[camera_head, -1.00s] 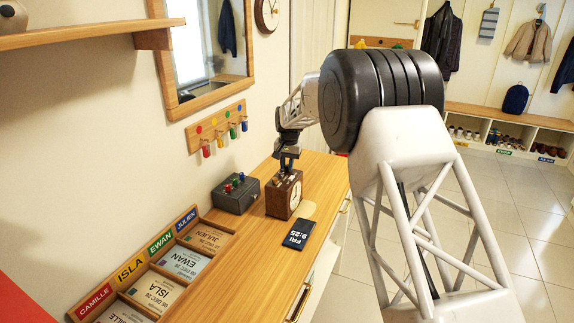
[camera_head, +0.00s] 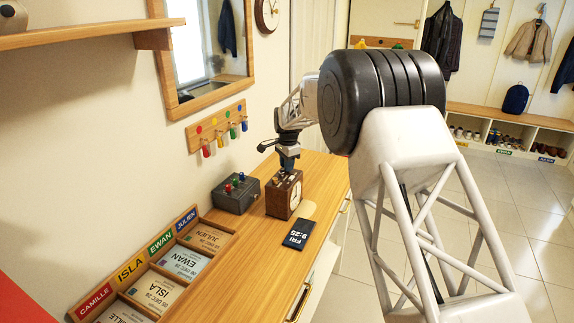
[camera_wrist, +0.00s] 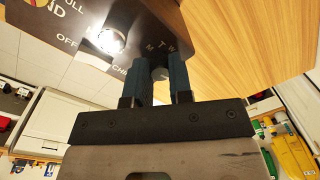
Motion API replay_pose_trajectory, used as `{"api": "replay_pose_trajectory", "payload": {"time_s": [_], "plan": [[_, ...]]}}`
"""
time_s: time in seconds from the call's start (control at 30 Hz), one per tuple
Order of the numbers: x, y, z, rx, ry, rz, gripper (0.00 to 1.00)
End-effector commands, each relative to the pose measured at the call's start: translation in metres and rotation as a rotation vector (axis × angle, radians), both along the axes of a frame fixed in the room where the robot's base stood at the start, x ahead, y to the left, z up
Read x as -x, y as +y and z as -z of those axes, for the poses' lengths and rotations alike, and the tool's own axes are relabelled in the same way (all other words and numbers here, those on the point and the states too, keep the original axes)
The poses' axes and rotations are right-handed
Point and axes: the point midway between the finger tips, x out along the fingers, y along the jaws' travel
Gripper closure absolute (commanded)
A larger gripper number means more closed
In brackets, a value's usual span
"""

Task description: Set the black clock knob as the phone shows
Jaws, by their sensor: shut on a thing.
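The brown clock (camera_head: 279,202) stands on the wooden top, its white dial facing right. The phone (camera_head: 297,235) lies in front of it and reads FRI 9:25. My gripper (camera_head: 286,170) points down at the clock's top. In the wrist view its blue fingers (camera_wrist: 160,66) are closed around a small knob (camera_wrist: 160,74), mostly hidden between them. The letters M, T and W show beside that knob. A shiny silver knob (camera_wrist: 108,41) sits to the left, near the word OFF. The pointer of the held knob cannot be made out.
A dark grey box (camera_head: 235,194) with coloured knobs stands just left of the clock. A name-card tray (camera_head: 216,222) lies at the front left. Keys hang on a wall rack (camera_head: 217,127) behind. The wooden top is clear around the phone.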

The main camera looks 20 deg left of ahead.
Motion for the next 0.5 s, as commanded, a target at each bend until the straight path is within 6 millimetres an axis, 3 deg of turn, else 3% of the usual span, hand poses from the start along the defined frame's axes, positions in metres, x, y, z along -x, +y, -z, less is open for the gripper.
{"api": "replay_pose_trajectory", "payload": {"time_s": [0.5], "plan": [[-0.0002, 0.0003, -0.0017, -0.001, -0.002, 0.04, 1.0]]}}
